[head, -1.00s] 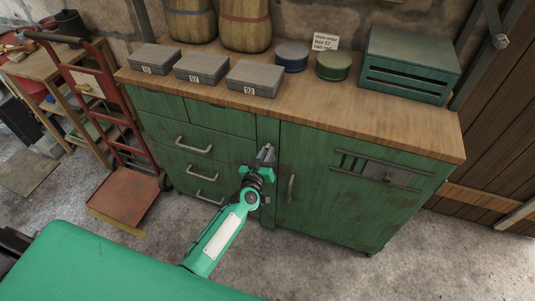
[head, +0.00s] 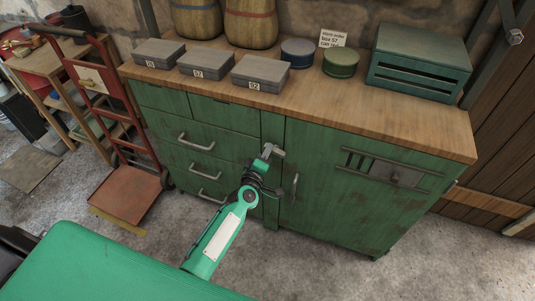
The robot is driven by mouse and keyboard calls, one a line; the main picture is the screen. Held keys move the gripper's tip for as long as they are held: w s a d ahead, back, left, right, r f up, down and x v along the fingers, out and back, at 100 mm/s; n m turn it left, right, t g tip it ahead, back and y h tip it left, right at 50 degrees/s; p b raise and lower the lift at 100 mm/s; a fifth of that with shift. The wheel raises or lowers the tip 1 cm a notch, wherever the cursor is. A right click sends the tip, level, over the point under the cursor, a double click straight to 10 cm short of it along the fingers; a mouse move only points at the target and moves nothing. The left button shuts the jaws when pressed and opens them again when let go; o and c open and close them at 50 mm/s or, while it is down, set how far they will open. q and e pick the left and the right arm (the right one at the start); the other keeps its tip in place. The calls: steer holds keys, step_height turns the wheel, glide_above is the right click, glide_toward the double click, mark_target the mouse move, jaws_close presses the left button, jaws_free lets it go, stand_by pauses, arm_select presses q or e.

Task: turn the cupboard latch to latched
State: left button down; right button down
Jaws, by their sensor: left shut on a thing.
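The green cupboard (head: 350,190) stands ahead, with a door at the right and drawers at the left. The small grey cupboard latch (head: 277,151) sits high on the post at the door's left edge and points to the right, roughly level. My left gripper (head: 267,153) is shut on the latch, its green fingers turned and partly covering it. My right gripper is not in view.
The door handle (head: 294,187) is just right of my left wrist. Grey boxes (head: 207,65), round tins (head: 340,62) and a teal slotted case (head: 418,62) stand on the wooden top. A red hand truck (head: 128,190) is at the left.

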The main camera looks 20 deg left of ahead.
arm_select(q)
steer(key=shift+a+f+n+b, duration=0.1)
steer(key=shift+f+n+b, duration=0.15)
steer(key=shift+n, duration=0.75)
steer(key=shift+f+n+b, duration=0.1)
steer(key=shift+n+b, duration=0.25)
steer(key=shift+n, duration=0.65)
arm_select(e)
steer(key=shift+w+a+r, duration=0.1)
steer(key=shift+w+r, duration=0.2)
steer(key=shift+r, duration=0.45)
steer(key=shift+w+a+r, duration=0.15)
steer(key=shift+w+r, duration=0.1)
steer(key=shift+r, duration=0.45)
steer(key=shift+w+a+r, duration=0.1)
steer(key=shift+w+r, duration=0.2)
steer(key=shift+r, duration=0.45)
arm_select(q)
steer(key=c, duration=1.4)
jaws_free()
steer(key=shift+s, duration=0.1)
